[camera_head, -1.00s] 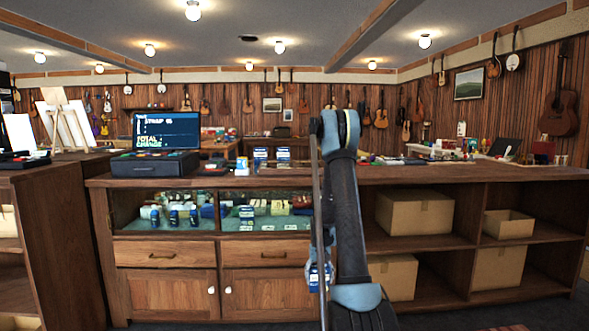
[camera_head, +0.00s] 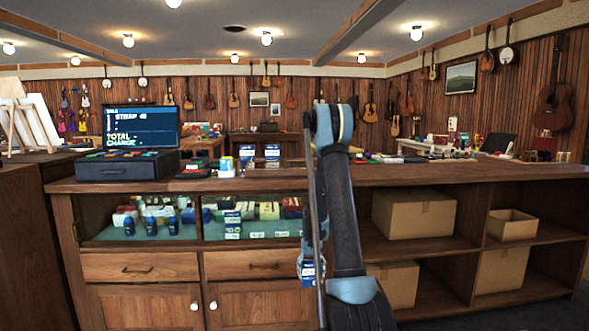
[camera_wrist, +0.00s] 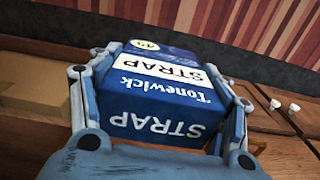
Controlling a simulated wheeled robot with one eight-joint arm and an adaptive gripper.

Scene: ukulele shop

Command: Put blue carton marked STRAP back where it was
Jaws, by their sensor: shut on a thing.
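My gripper (camera_wrist: 160,100) is shut on the blue carton marked STRAP (camera_wrist: 160,85), with one finger along each side of it. The carton has a white band, a yellow corner mark and the words Tonewick STRAP. In the head view the carton (camera_head: 308,270) shows low, partly hidden behind my arm, in front of the counter. Two blue and white cartons (camera_head: 247,155) (camera_head: 272,155) stand on the counter top. More blue and white boxes (camera_head: 232,222) sit in the glass case below them.
The wooden counter (camera_head: 440,172) runs across the view, with a register screen (camera_head: 130,130) and a black cash drawer box (camera_head: 127,165) at left. Open shelves at right hold cardboard boxes (camera_head: 413,215). The counter top right of my arm is largely clear.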

